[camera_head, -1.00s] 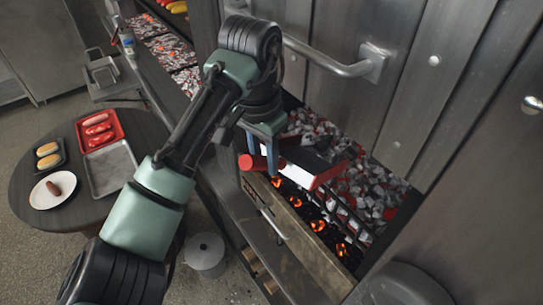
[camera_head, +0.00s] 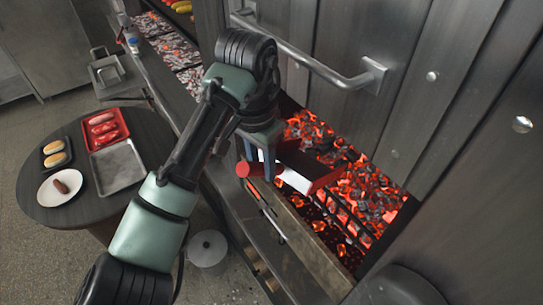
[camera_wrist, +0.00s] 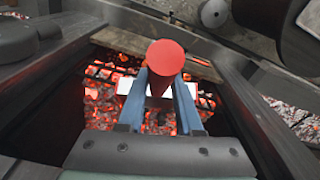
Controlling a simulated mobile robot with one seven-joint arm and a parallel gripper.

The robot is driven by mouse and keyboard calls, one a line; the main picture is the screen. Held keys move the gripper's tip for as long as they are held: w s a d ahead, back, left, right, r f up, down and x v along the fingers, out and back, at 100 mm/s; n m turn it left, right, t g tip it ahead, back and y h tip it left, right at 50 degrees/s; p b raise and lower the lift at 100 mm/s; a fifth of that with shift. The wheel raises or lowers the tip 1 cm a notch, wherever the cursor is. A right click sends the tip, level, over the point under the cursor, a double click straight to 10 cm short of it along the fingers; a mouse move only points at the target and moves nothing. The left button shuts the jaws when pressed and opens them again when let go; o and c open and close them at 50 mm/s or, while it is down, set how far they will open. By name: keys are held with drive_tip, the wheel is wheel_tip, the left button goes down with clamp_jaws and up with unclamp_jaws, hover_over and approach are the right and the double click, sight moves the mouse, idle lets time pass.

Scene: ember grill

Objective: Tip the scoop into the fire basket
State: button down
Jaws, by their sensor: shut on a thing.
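The scoop has a round red handle (camera_head: 243,168) and a red and white body (camera_head: 322,173). My gripper (camera_head: 262,172) is shut on the handle, which also shows end-on between the fingers in the wrist view (camera_wrist: 166,57). The scoop body is over the fire basket and looks tilted, with its white side facing the front. The inside of the scoop is hidden. The fire basket holds glowing orange coals (camera_head: 378,200) behind dark bars and a front board (camera_head: 318,252). In the wrist view, glowing coals (camera_wrist: 98,108) lie beneath the scoop.
A metal door with a long bar handle (camera_head: 315,60) rises behind the basket. A round dark table (camera_head: 45,205) at left carries trays and a plate. A lidded pot (camera_head: 207,249) stands on the floor. A dark rounded object (camera_head: 395,287) sits front right.

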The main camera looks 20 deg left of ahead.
drive_tip(key=s+a+f+t, duration=0.1)
drive_tip(key=s+a, duration=0.5)
drive_tip(key=s, duration=0.3)
drive_tip(key=s+a+f+t+h, duration=0.1)
drive_tip(key=s+a+t, duration=0.1)
drive_tip(key=s+a, duration=0.4)
drive_tip(key=shift+s+a+f+p, duration=0.25)
drive_tip(key=shift+s+a+p, duration=0.1)
drive_tip(key=shift+s, duration=1.7)
drive_tip(key=shift+s, duration=0.1)
